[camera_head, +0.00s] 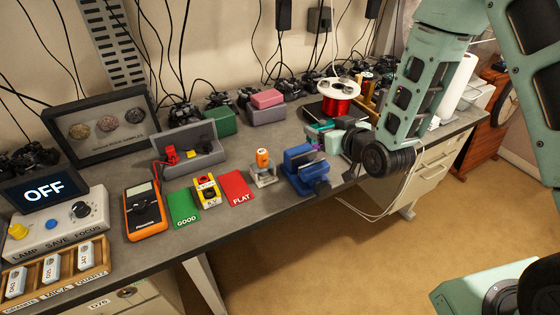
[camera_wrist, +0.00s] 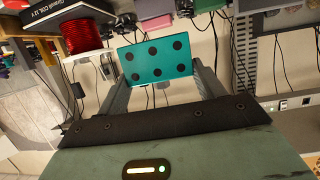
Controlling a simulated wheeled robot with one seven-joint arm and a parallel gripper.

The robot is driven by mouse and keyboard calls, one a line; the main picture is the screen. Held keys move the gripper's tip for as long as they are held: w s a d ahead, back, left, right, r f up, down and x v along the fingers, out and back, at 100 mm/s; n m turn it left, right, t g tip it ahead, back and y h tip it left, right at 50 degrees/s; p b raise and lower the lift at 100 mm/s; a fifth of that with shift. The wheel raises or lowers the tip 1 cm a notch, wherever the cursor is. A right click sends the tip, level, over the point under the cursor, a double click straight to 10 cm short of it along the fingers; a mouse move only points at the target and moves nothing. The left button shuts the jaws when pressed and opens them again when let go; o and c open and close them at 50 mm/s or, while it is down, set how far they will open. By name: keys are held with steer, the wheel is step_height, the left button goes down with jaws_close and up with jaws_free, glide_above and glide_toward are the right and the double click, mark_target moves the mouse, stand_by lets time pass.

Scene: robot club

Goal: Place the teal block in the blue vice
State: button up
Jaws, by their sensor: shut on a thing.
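The teal block, with black dots on its face, is held between the two fingers of my gripper in the wrist view (camera_wrist: 155,61). My gripper (camera_wrist: 160,78) is shut on it. In the head view the block (camera_head: 318,129) shows only as a small teal patch beside my gripper (camera_head: 325,137), partly hidden by it. The blue vice (camera_head: 302,171) stands on the bench, left of and nearer than my gripper. The block is apart from the vice. I cannot make out the vice in the wrist view.
A red wire spool (camera_head: 338,107) stands behind my gripper. An orange-topped part on a stand (camera_head: 263,165) is just left of the vice. Red (camera_head: 236,188) and green (camera_head: 184,207) cards and an orange multimeter (camera_head: 144,211) lie further left. The bench's front edge (camera_head: 250,222) is close to the vice.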

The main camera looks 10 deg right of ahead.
steer(key=shift+w+a+r+y, duration=0.15)
steer(key=shift+a+r, duration=0.15)
steer(key=shift+a, duration=0.3)
steer(key=shift+w+a+r+y, duration=0.15)
steer(key=shift+a+r, duration=0.1)
steer(key=shift+a, duration=0.35)
steer(key=shift+a+f+p, duration=0.2)
steer(key=shift+f+p, duration=0.1)
steer(key=shift+p, duration=0.05)
steer(key=p, duration=0.3)
glide_above(312, 156)
steer(key=s+a, duration=0.1)
steer(key=s, duration=0.3)
steer(key=f, duration=0.8)
steer(key=shift+w+a+f, duration=0.1)
steer(key=shift+a+f, duration=0.1)
steer(key=shift+f, duration=0.4)
steer(key=shift+f+b, duration=0.4)
steer(key=shift+b, duration=0.15)
steer(key=shift+f+b, duration=0.25)
steer(key=shift+b, duration=0.1)
steer(key=o, duration=1.1)
